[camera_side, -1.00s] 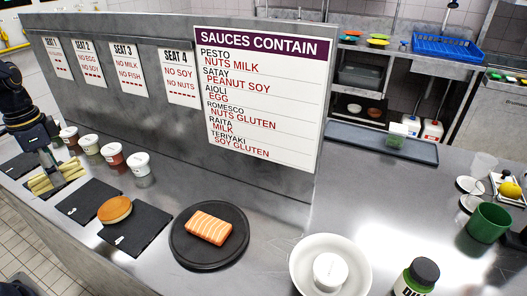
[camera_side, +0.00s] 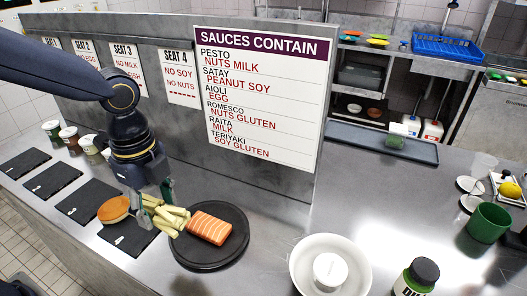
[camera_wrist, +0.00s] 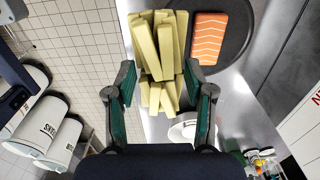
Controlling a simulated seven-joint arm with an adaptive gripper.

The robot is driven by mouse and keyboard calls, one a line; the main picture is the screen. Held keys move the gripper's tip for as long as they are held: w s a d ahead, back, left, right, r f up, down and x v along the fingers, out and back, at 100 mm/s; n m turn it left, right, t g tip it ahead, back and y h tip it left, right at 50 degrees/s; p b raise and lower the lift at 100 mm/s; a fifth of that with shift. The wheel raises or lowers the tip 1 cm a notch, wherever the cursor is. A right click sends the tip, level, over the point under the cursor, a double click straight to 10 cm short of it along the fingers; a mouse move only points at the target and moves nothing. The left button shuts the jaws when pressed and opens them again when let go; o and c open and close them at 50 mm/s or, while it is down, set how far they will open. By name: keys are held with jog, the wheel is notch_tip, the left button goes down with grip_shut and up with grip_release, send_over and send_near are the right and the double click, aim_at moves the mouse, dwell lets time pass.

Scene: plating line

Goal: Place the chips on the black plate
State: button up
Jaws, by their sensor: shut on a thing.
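The chips (camera_side: 172,219), a stack of pale yellow sticks, are held in my gripper (camera_side: 151,198) at the left edge of the black plate (camera_side: 205,259). Some of them overlap the plate's rim; I cannot tell whether they touch it. A salmon fillet (camera_side: 209,228) lies on the plate, just right of the chips. In the wrist view the chips (camera_wrist: 158,45) sit between the two green-padded fingers of my gripper (camera_wrist: 164,100), with the salmon (camera_wrist: 208,37) on the plate beside them.
More slates and sauce cups (camera_side: 69,138) line the counter. A white bowl (camera_side: 345,243) stands to the right. The signed partition (camera_side: 180,115) rises behind.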

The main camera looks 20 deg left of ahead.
jog(key=w+d+f, duration=0.2)
jog(key=w, duration=0.3)
send_over(208, 225)
notch_tip(208, 225, down, 6)
jog(key=shift+s+r, duration=0.15)
jog(key=shift+r, duration=0.1)
jog(key=shift+f, duration=1.7)
jog(key=shift+f, duration=0.1)
jog(key=o, duration=1.1)
jog(key=shift+o, duration=0.2)
